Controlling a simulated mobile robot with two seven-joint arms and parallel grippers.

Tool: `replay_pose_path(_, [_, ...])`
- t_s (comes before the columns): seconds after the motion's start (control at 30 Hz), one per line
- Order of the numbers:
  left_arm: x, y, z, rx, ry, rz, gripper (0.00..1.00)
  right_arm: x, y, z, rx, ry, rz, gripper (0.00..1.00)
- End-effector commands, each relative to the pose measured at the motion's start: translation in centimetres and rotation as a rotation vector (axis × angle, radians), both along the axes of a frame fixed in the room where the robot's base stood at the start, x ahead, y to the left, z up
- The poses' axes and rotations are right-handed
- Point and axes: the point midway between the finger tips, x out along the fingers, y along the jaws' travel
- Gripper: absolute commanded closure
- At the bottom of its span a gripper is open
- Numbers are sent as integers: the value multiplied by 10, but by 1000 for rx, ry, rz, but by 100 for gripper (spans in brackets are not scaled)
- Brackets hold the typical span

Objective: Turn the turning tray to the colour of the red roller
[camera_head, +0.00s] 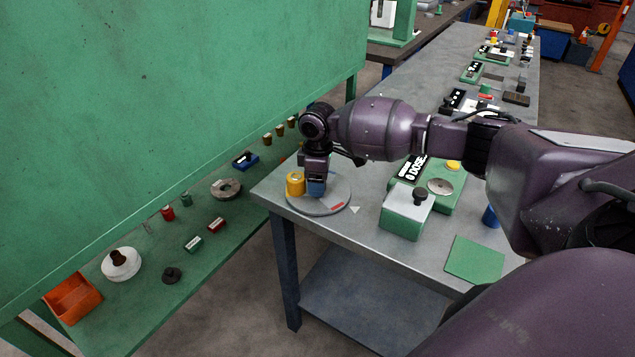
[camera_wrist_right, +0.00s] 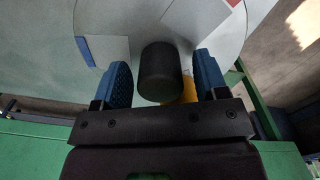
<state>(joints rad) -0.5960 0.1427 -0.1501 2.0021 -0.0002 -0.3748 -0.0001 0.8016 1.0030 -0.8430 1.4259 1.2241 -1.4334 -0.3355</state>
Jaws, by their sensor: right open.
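The turning tray (camera_head: 330,198) is a round grey disc near the left corner of the grey table. A red patch (camera_head: 336,206) is on its front right edge, by a small white triangle (camera_head: 355,210) on the table. In the wrist view the tray (camera_wrist_right: 120,20) also shows a blue patch (camera_wrist_right: 86,50). My right gripper (camera_head: 316,188) points down over the tray, open, with its blue fingers either side of a dark cylinder (camera_wrist_right: 160,72). I cannot tell whether they touch it. A yellow cylinder (camera_head: 295,184) is beside the gripper. A small red cylinder (camera_head: 167,213), possibly the red roller, is on the green bench.
A green box with a black knob (camera_head: 405,212) and a green device (camera_head: 445,187) stand right of the tray. A green square (camera_head: 474,259) lies at the table's front. The green bench (camera_head: 215,262) holds several small parts and an orange bin (camera_head: 73,299).

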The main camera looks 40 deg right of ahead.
Motion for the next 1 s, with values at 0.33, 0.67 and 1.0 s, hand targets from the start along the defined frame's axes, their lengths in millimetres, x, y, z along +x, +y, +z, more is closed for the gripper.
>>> replay_pose_path(0.33, [1, 0, 0, 0, -1, 0, 33, 0, 0, -7, 1, -1, 0, 33])
replay_pose_path(0.67, [1, 0, 0, -1, -2, -1, 33, 0, 0, -7, 1, -1, 0, 72])
replay_pose_path(1.0, [2, 0, 2, 0, -5, 0, 33, 0, 0, -6, 1, -1, 17, 100])
